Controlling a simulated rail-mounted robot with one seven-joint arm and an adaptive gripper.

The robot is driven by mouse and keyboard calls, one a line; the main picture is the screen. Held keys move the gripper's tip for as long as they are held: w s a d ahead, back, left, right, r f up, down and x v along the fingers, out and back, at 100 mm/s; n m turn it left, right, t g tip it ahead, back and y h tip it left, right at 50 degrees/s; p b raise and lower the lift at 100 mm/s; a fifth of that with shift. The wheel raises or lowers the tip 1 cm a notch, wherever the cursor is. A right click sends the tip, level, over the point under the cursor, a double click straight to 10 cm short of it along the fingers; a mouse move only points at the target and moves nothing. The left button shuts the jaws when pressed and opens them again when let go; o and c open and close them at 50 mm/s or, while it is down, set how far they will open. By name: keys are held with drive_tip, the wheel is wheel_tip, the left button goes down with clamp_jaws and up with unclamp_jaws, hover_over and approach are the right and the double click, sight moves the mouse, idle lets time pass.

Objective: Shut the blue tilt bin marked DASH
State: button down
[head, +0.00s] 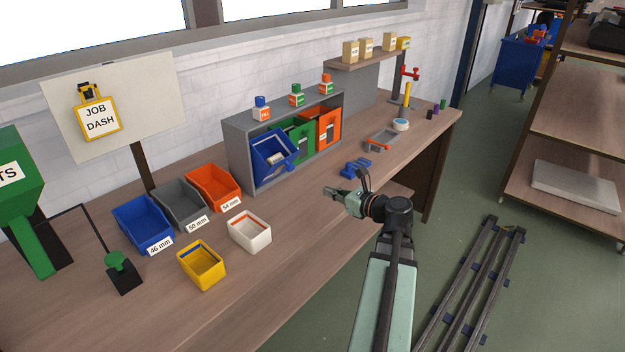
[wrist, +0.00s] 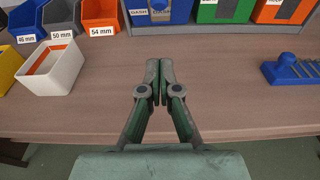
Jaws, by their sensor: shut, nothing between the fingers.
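The blue tilt bin (head: 272,158) sits in the left bay of a grey cabinet (head: 238,150) on the bench. It is tipped forward out of the cabinet, with its top open and something pale inside. In the wrist view the blue bin (wrist: 160,17) shows at the top edge with a DASH label, partly cut off by the frame. My gripper (head: 329,192) is over the bench's front part, to the right of and in front of the bin, apart from it. In the wrist view my gripper (wrist: 159,65) has its fingers together and empty.
Green (head: 303,137) and orange (head: 329,125) tilt bins stand upright beside it. Small bottles stand on the cabinet. Open blue, grey and orange bins, a white box (head: 249,232) and a yellow box (head: 202,266) stand left.

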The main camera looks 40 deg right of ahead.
drive_tip(key=p+x, duration=0.1)
drive_tip(key=x, duration=0.9)
drive_tip(key=shift+d, duration=0.1)
drive_tip(key=shift+w+a+r+p, duration=0.1)
drive_tip(key=shift+w+r+p, duration=0.25)
drive_tip(key=shift+w+r, duration=0.3)
drive_tip(key=shift+w+a+r+p, duration=0.15)
drive_tip(key=shift+w+r+p, duration=0.25)
drive_tip(key=shift+w, duration=0.4)
drive_tip(key=shift+r, duration=0.2)
